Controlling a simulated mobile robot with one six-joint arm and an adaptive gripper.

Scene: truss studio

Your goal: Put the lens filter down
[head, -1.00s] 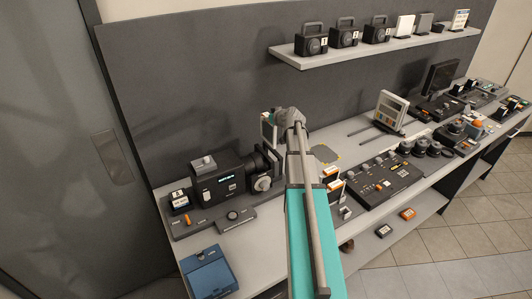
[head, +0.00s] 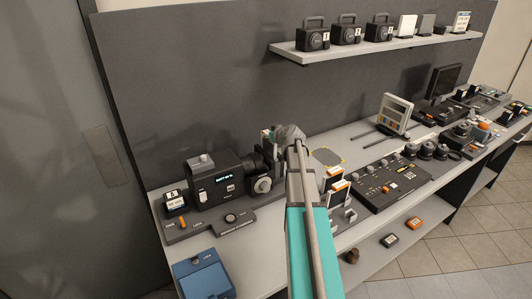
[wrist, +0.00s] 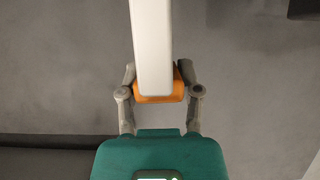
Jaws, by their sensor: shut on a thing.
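In the wrist view my gripper (wrist: 159,92) is shut on the lens filter, which has an orange tab (wrist: 158,86) between the fingers. Its pale, narrow plate (wrist: 152,45) runs from the tab to the top of the picture, seen nearly edge-on. In the head view my gripper (head: 268,136) is mostly hidden behind my own wrist, above the bench beside the camera device. The held filter cannot be made out there. A grey pad with yellow corner marks (head: 327,157) lies on the bench to the right of my wrist.
The black camera device (head: 222,182) stands left of my arm. A rack of orange-topped plates (head: 336,187) and a control panel (head: 383,186) are on the right. A blue box (head: 205,275) is at front left. A wall shelf (head: 380,45) holds several devices.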

